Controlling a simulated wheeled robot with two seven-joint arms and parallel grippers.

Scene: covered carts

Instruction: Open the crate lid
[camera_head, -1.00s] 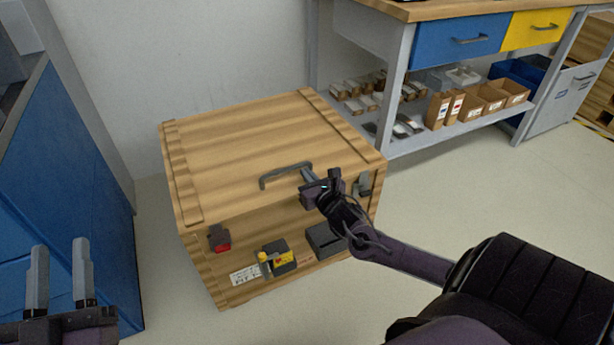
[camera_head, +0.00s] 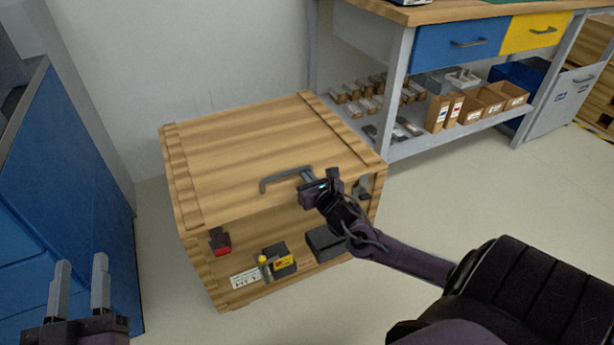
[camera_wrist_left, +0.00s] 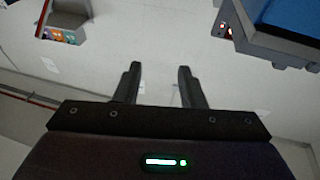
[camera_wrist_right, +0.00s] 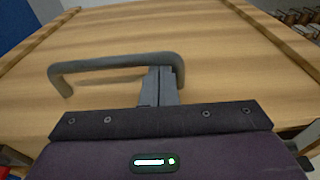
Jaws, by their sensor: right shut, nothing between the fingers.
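The wooden crate (camera_head: 215,245) stands on the floor with its lid (camera_head: 250,140) down. A grey bar handle (camera_head: 285,177) sits on the lid near its front edge; it also shows in the right wrist view (camera_wrist_right: 110,64). My right gripper (camera_head: 308,174) is at the right end of the handle. In the right wrist view its fingers (camera_wrist_right: 161,80) are shut together with nothing between them, beside or against the handle's right end; I cannot tell whether they touch. My left gripper (camera_head: 80,285) is open and empty at the lower left, well away from the crate.
A blue cabinet (camera_head: 70,190) stands at left. A workbench (camera_head: 400,60) with a loaded shelf stands behind at right. Floor at right is clear.

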